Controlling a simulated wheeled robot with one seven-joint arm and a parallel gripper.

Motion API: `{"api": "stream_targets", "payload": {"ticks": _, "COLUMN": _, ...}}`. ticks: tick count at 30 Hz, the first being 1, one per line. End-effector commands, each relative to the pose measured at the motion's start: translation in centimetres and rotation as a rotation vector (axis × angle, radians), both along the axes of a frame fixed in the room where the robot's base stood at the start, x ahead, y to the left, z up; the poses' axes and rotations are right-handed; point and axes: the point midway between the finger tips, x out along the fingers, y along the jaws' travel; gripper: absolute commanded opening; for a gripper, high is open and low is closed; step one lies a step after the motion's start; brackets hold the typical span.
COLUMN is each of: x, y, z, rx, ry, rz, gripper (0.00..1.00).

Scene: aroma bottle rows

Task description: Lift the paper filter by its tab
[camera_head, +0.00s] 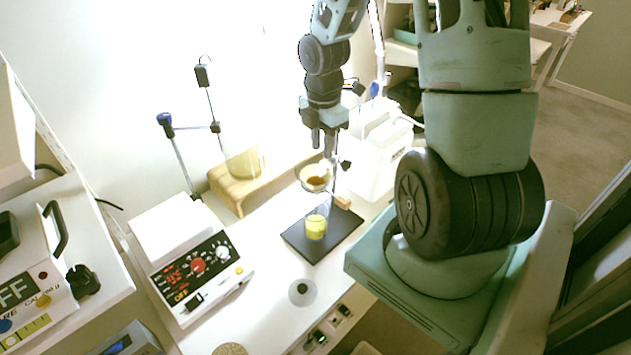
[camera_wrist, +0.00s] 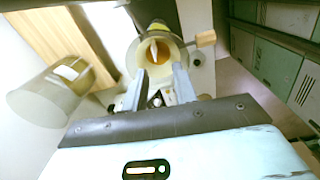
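The paper filter (camera_head: 316,181) sits in a clear funnel (camera_head: 303,176) and holds brownish matter. In the wrist view the filter (camera_wrist: 154,53) shows a pale upright strip, probably its tab, against an orange-brown inside. My gripper (camera_head: 322,148) points down just above the funnel in the head view. In the wrist view my gripper (camera_wrist: 159,72) is open, its two fingers apart with nothing held between them. The fingertips lie near the funnel's rim; I cannot tell if they touch it. A beaker of yellow liquid (camera_head: 316,228) stands below the funnel.
A black stand base (camera_head: 333,247) bears the beaker. A wooden block (camera_wrist: 206,39) is beside the funnel. A wooden rack (camera_head: 228,191) with a clear vessel (camera_wrist: 42,98) stands to the left. A control box (camera_head: 197,272) is front left; a white box (camera_head: 377,160) is right.

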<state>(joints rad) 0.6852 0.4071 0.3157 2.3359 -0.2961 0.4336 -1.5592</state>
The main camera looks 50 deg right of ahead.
Motion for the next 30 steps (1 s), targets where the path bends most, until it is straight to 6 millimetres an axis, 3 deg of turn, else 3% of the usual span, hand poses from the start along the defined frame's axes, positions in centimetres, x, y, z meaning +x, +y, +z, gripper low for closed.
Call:
{"api": "stream_targets", "payload": {"ticks": 8, "x": 0.1, "y": 0.0, "z": -1.9, "rx": 0.001, "ry": 0.002, "rz": 0.002, "gripper": 0.28}}
{"api": "stream_targets", "payload": {"ticks": 18, "x": 0.6, "y": -0.3, "z": -6.0, "rx": 0.000, "ry": 0.003, "rz": 0.001, "gripper": 0.28}}
{"api": "stream_targets", "payload": {"ticks": 27, "x": 0.7, "y": -0.4, "z": -6.4, "rx": 0.000, "ry": 0.000, "rz": 0.001, "gripper": 0.28}}
{"api": "stream_targets", "payload": {"ticks": 30, "x": 0.7, "y": -0.4, "z": -6.4, "rx": 0.000, "ry": 0.000, "rz": 0.001, "gripper": 0.00}}
